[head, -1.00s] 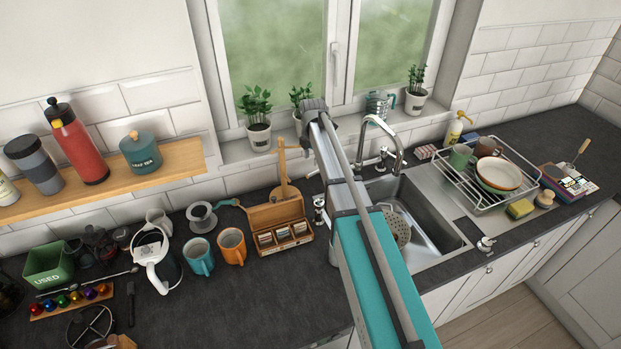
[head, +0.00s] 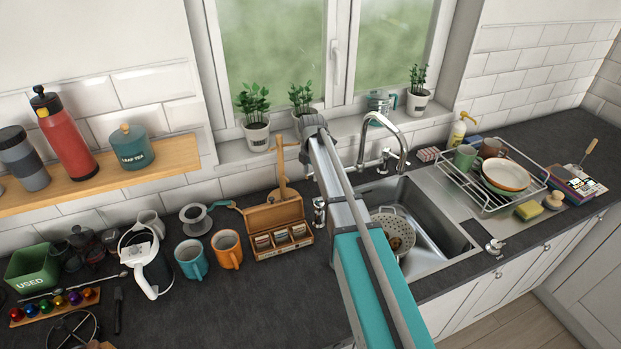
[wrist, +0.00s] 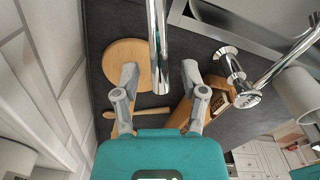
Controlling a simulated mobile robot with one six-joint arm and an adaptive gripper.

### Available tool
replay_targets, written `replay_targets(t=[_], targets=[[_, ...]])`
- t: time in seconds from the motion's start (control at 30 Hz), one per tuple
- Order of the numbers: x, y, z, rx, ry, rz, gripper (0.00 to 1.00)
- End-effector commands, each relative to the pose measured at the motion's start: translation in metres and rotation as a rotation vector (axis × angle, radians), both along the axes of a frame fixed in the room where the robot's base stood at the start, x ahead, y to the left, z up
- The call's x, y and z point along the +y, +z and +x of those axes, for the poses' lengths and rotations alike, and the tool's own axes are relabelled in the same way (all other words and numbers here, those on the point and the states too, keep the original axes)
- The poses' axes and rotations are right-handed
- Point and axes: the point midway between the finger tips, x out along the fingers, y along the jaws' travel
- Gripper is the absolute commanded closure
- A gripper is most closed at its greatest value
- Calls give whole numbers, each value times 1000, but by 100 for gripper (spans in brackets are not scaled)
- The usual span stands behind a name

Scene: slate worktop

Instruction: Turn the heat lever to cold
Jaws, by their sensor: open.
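The chrome tap (head: 382,130) arches over the sink; a chrome pipe (wrist: 158,40) runs between and beyond my fingertips in the wrist view. My gripper (wrist: 172,80) is open and holds nothing; my arm hides it in the head view.
A wooden tea box (head: 280,246) stands close left of the fixture. The sink (head: 440,250) holds a colander (head: 396,222). Another chrome fitting (head: 494,247) is at the sink's front right. The dish rack (head: 490,208) is further right; mugs (head: 227,250) stand left.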

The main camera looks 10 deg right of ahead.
Motion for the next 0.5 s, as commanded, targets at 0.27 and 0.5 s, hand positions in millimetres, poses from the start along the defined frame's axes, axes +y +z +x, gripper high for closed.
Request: replay_targets(t=[0.27,0.5], targets=[[1,-5,0,0,1,0,45],[1,-4,0,0,1,0,48]])
